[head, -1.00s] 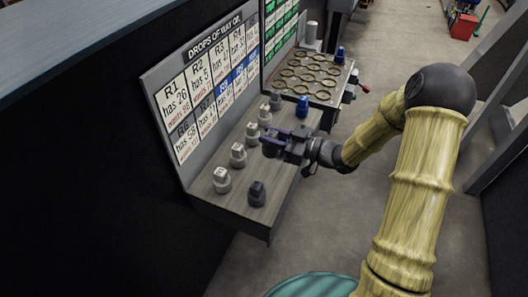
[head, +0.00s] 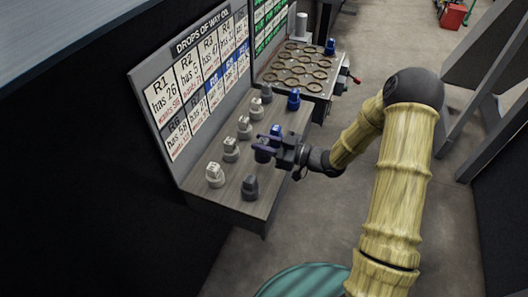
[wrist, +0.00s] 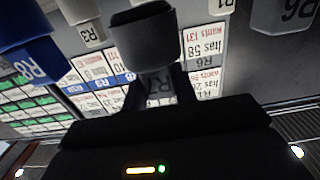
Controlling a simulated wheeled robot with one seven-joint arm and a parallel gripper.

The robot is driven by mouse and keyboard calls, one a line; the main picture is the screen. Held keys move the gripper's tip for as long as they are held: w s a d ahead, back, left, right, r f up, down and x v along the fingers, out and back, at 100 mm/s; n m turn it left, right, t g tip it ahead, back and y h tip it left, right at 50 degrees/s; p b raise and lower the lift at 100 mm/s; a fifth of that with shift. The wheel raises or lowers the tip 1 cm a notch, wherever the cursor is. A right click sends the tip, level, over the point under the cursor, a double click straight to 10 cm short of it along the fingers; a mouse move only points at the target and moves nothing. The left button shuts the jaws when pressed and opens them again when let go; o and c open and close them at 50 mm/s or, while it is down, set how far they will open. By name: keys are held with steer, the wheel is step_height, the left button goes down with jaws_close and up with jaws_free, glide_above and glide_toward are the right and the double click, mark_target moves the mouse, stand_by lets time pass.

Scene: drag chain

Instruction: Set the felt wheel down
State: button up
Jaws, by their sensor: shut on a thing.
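In the wrist view the held piece (wrist: 146,32) sits between my fingers (wrist: 160,92). I cannot tell its felt from its shape or colour. In the head view it is over the front row of the wooden shelf (head: 219,201), between a dark piece (head: 250,188) and a blue piece (head: 276,131). My wrist hides its underside, so I cannot tell whether it touches the shelf.
Several white pieces (head: 231,150) stand in the row behind, close to my gripper. Another blue piece (head: 293,100) stands farther along. Beyond is a tray of rings (head: 300,62). A lettered board (head: 200,85) rises behind the shelf.

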steer(key=shift+f, duration=0.1)
steer(key=shift+f, duration=2)
steer(key=shift+f, duration=0.25)
steer(key=o, duration=1)
steer(key=shift+r, duration=0.1)
steer(key=shift+o, duration=0.2)
